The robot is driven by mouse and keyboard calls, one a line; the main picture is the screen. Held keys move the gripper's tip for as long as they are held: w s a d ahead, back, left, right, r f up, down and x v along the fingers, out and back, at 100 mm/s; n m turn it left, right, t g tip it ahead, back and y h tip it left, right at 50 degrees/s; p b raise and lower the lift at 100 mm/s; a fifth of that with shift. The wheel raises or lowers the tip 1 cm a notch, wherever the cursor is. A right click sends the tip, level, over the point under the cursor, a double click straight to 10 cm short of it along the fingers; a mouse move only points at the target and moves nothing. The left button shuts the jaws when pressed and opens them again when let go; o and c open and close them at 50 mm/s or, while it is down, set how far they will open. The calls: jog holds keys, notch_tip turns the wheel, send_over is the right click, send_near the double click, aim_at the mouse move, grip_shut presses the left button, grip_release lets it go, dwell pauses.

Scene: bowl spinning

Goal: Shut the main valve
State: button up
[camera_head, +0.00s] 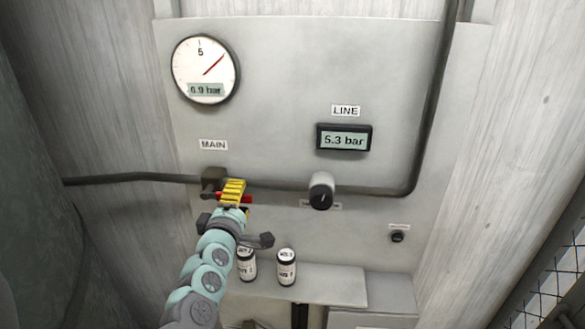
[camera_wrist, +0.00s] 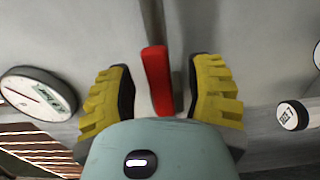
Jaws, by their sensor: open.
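The main valve (camera_head: 213,178) is a dark body on the grey pipe, below the MAIN label (camera_head: 213,145). Its red handle (camera_wrist: 157,80) shows in the wrist view as a bar between my two yellow fingers. In the head view most of the handle is hidden behind my gripper, with a little red showing beside it. My gripper (camera_head: 233,191) is at the valve. In the wrist view my gripper (camera_wrist: 160,95) is open, with a gap on each side of the handle, and the right finger is nearer to it.
A round gauge (camera_head: 205,69) reads about 6.9 bar, and a LINE display (camera_head: 344,140) reads 5.3 bar. A round knob (camera_head: 321,191) sits on the pipe to the right. Two labelled canisters (camera_head: 286,268) stand on a ledge (camera_head: 335,285) below. A small black knob (camera_head: 397,236) is further right.

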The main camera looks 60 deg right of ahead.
jog(key=shift+w+d, duration=0.15)
jog(key=shift+d, duration=0.15)
grip_shut()
dwell(0.5)
